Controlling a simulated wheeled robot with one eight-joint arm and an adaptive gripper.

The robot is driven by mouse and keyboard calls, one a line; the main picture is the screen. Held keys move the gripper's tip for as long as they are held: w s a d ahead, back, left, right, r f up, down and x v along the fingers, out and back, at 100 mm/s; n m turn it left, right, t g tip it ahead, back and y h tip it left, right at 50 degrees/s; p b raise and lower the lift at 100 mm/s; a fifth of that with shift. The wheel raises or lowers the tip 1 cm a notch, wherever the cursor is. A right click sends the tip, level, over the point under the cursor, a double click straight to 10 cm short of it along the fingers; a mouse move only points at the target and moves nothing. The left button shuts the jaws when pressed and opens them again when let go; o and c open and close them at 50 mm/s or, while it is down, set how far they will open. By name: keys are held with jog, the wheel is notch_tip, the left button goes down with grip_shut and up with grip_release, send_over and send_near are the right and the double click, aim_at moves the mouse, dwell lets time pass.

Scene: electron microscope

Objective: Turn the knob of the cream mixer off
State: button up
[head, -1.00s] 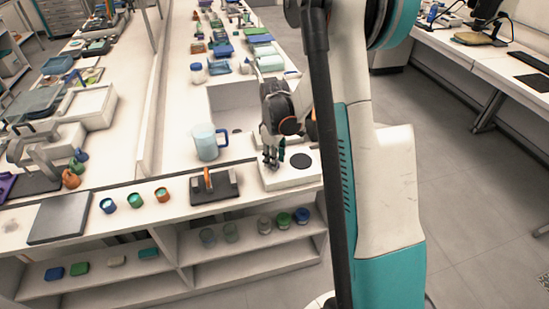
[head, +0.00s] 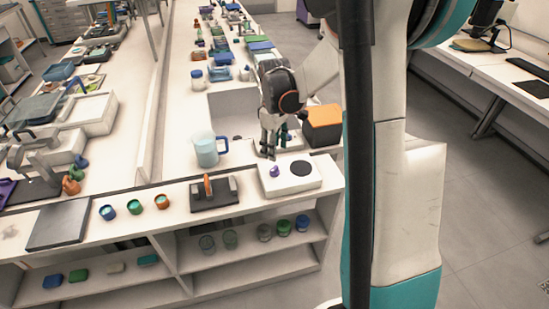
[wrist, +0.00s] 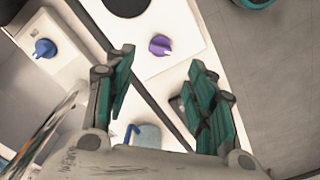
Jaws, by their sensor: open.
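A cream mixer (head: 305,186) with a black round plate (head: 301,168) sits at the bench's right front corner. Its purple knob (head: 274,171) is uncovered in the head view. In the wrist view the purple knob (wrist: 160,45) lies ahead of the fingertips, with part of the black plate (wrist: 126,4) at the top edge. My gripper (head: 268,153) is behind and above the knob, apart from it. Its teal-padded fingers (wrist: 160,68) are spread and empty in the wrist view.
A second pale device with a blue knob (wrist: 44,48) stands at the left in the wrist view. Several small jars line the front and the shelf below.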

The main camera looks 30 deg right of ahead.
jog(key=shift+r, duration=1.85)
